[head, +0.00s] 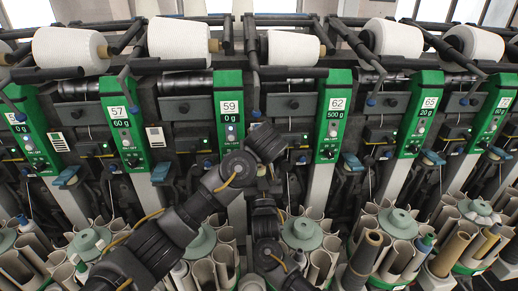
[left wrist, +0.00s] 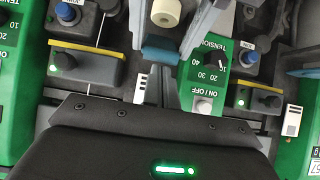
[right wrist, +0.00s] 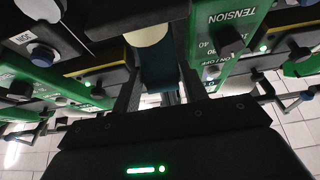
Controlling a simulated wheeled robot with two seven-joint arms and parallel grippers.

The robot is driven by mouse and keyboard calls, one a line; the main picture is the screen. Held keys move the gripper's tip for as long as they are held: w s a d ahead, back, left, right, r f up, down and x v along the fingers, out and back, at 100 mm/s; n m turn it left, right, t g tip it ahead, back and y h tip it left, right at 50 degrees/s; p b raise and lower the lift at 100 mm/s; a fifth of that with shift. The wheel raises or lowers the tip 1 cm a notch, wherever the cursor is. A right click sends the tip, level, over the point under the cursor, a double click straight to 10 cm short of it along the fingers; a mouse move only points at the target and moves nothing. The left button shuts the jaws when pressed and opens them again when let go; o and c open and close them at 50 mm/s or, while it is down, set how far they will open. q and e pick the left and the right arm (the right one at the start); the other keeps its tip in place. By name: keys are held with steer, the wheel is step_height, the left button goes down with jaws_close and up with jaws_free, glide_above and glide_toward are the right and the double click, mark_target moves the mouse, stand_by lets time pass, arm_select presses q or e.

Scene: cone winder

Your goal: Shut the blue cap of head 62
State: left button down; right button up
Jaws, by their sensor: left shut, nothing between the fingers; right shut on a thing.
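The green panel of head 62 (head: 335,112) stands right of centre in the head view, with a blue cap (head: 352,165) at its lower right. My two arms cover the space between panels 59 and 62, and their fingertips are hidden in the head view. In the right wrist view my right gripper (right wrist: 158,90) is shut on a blue cap (right wrist: 158,62) below a pale cylinder; which head it belongs to is unclear. In the left wrist view my left gripper (left wrist: 172,88) is shut and empty, near a blue part (left wrist: 160,54).
Panel 59 (head: 229,105) and panel 65 (head: 425,105) flank head 62. White cones (head: 293,48) sit along the top. Below are round magazines with pale tubes and green discs (head: 301,233). My arms fill the lower middle.

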steer(key=shift+r, duration=0.1)
arm_select(q)
steer(key=shift+s+f, duration=0.5)
steer(key=shift+f, duration=0.25)
arm_select(e)
steer(key=shift+r, duration=0.1)
steer(key=o, duration=1.2)
steer(key=shift+r, duration=0.1)
arm_select(q)
steer(key=shift+s+r, duration=0.1)
arm_select(e)
steer(key=shift+s, duration=0.15)
arm_select(q)
steer(key=shift+r, duration=0.15)
arm_select(e)
steer(key=s+f, duration=0.1)
steer(key=s, duration=1.3)
steer(key=shift+s+f, duration=0.25)
steer(key=shift+s, duration=0.1)
